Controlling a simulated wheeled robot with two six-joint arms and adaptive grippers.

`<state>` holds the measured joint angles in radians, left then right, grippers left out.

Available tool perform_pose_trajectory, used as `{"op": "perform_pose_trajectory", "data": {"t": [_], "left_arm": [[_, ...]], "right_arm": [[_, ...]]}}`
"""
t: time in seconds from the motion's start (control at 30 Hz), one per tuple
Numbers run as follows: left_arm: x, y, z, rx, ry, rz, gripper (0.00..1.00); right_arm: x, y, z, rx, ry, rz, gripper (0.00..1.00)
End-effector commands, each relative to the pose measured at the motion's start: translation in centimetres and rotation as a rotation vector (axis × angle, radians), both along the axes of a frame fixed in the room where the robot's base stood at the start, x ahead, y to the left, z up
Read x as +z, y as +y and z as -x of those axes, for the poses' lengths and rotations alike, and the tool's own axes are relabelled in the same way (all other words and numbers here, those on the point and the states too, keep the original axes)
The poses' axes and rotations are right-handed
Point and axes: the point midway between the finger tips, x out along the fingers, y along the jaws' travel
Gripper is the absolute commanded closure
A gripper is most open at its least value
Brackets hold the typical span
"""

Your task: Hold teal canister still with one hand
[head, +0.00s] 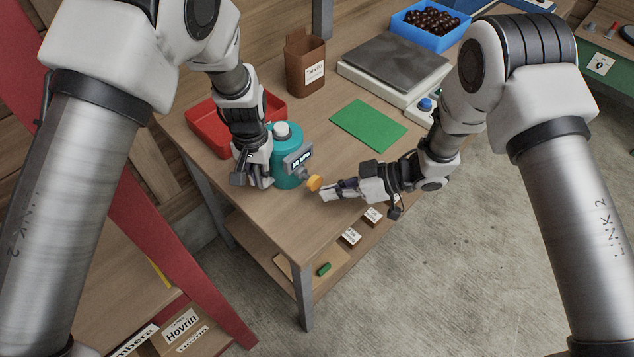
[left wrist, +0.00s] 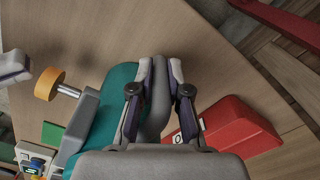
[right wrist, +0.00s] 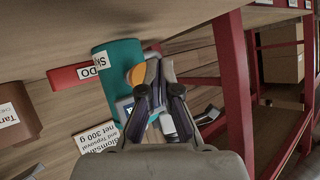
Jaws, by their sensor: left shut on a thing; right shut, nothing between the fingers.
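The teal canister (head: 290,135) stands upright near the front of the wooden table, with a pale cap, a small display and an orange knob (head: 314,183) on its side. My left gripper (head: 256,178) is at its left side. In the left wrist view the fingers (left wrist: 160,70) are shut on a grey curved handle (left wrist: 158,115) beside the teal body (left wrist: 105,115). My right gripper (head: 326,194) is shut and empty, its tips close to the knob. In the right wrist view the tips (right wrist: 153,70) are beside the knob (right wrist: 137,75); contact cannot be told.
A red tray (head: 200,127) lies behind and left of the canister. A brown container (head: 305,65), a green mat (head: 368,125), a scale (head: 395,65) and a blue crate (head: 430,38) of chestnuts stand farther back. Bare tabletop lies between canister and mat.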

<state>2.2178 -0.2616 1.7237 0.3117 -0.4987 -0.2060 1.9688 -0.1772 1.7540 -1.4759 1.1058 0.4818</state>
Motion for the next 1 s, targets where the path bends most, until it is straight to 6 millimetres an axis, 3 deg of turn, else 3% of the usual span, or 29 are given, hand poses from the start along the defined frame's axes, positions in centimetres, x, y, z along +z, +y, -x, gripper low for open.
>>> {"op": "perform_pose_trajectory", "data": {"t": [1.0], "left_arm": [[0.01,0.00,-0.01,0.000,0.000,0.000,1.00]], "right_arm": [[0.03,0.66,-0.54,0.000,0.000,0.000,1.00]]}}
